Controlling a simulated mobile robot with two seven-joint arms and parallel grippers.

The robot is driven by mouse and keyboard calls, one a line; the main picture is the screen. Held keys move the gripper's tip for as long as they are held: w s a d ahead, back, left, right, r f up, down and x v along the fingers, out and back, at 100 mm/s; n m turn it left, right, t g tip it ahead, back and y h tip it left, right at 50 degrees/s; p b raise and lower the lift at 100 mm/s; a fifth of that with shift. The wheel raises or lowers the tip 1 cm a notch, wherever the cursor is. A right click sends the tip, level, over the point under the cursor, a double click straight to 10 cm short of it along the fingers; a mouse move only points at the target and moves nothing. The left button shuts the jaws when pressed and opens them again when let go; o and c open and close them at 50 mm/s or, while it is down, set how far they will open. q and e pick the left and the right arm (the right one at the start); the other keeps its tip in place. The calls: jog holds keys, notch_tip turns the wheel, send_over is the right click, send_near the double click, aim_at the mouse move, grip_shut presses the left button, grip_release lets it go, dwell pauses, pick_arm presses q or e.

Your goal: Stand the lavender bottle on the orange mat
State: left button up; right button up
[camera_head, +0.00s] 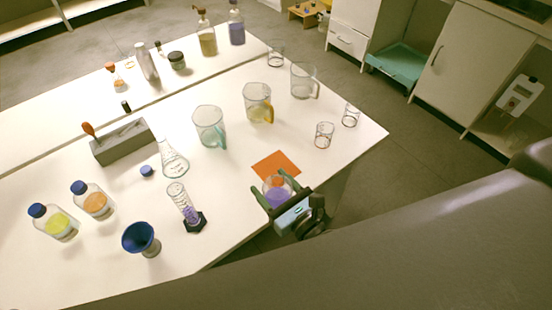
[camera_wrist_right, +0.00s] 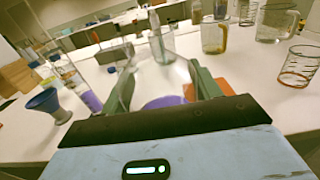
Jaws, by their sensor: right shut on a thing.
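The orange mat (camera_head: 276,164) lies flat near the table's right front edge, and part of it shows in the wrist view (camera_wrist_right: 208,88). My right gripper (camera_head: 271,190) is shut on a clear glass vessel with lavender liquid (camera_head: 278,199), just in front of the mat in the head view. In the wrist view the purple contents (camera_wrist_right: 163,102) show between the two green fingers, and the vessel's lower part is hidden. I cannot tell whether its base touches the table. Another purple-filled bottle (camera_head: 237,30) stands at the far back. My left gripper is not in view.
Left of the mat stand a measuring cylinder (camera_head: 186,207), a conical flask (camera_head: 174,164) and a blue funnel (camera_head: 142,239). Behind it are jugs (camera_head: 209,127) and (camera_head: 257,104). A small beaker (camera_head: 324,136) stands behind right. The mat's visible surface is clear.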

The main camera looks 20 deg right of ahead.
jog(key=w+d+f+b, duration=0.1)
jog(key=w, duration=0.3)
jog(key=w+d+f+b, duration=0.1)
jog(key=w+f, duration=0.1)
jog(key=w, duration=0.3)
jog(key=w+d+f+b, duration=0.2)
jog(key=w, duration=0.3)
jog(key=shift+f, duration=0.1)
jog(key=shift+w+d+r, duration=0.1)
jog(key=shift+r, duration=0.15)
jog(key=shift+f, duration=0.25)
jog(key=o, duration=1)
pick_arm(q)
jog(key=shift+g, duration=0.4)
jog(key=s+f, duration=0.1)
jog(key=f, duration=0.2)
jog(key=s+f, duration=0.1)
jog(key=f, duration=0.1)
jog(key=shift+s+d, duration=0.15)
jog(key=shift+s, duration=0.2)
pick_arm(e)
jog(key=shift+o, duration=1.1)
